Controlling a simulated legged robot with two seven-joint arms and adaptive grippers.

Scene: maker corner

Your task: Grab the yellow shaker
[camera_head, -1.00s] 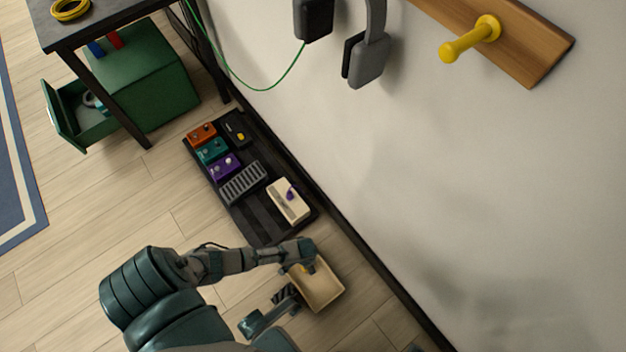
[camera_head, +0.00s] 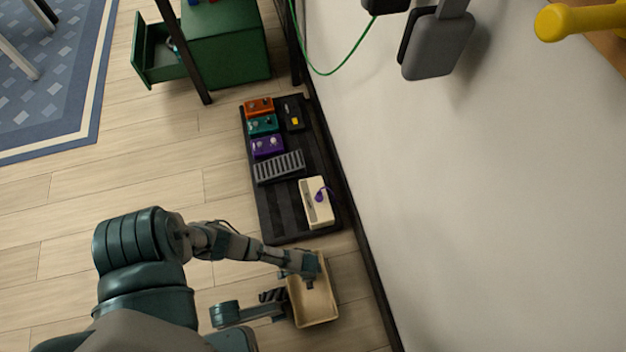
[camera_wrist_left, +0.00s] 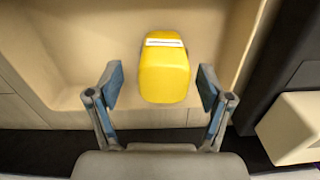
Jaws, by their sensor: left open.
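The yellow shaker (camera_wrist_left: 164,75) shows in the left wrist view with a white band near its far end. It sits inside a beige tray (camera_wrist_left: 75,40), close to the tray's wall. My left gripper (camera_wrist_left: 160,80) is open, with one finger on each side of the shaker and gaps between. In the head view my left gripper (camera_head: 310,283) reaches into the same tray (camera_head: 325,318) on the floor. There the gripper hides the shaker.
A black pedalboard (camera_head: 277,222) with several coloured pedals lies just beyond the tray, and a cream pedal (camera_head: 318,209) is at its near end. The white wall (camera_head: 480,220) rises close on the right. A green cabinet (camera_head: 225,50) stands at the back.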

